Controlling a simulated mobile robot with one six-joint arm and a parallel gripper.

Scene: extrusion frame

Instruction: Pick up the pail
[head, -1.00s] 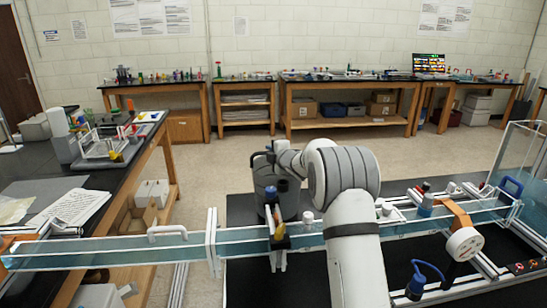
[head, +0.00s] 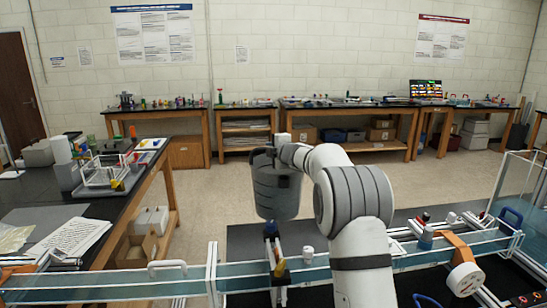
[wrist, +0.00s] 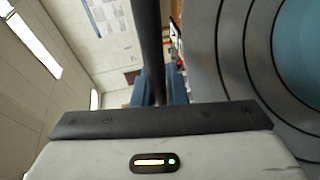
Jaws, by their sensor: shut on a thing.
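The pail (head: 277,192) is a dark grey ribbed bucket, left of my arm's grey-banded link in the head view. It hangs upright, its base above the water channel's top edge in the picture. In the wrist view its curved ribbed side (wrist: 232,50) fills the right, with a blue-grey round area at the far right. A dark bar (wrist: 150,45), which looks like its handle, runs between the blue fingers of my gripper (wrist: 157,90). My gripper is shut on it. The gripper's contact is mostly hidden in the head view.
A clear-walled water channel (head: 120,284) crosses the front, with small fittings and a blue-topped post (head: 272,232) below the pail. A side bench (head: 95,215) with papers and a rack stands at left. Open floor (head: 215,195) lies behind, before the back benches.

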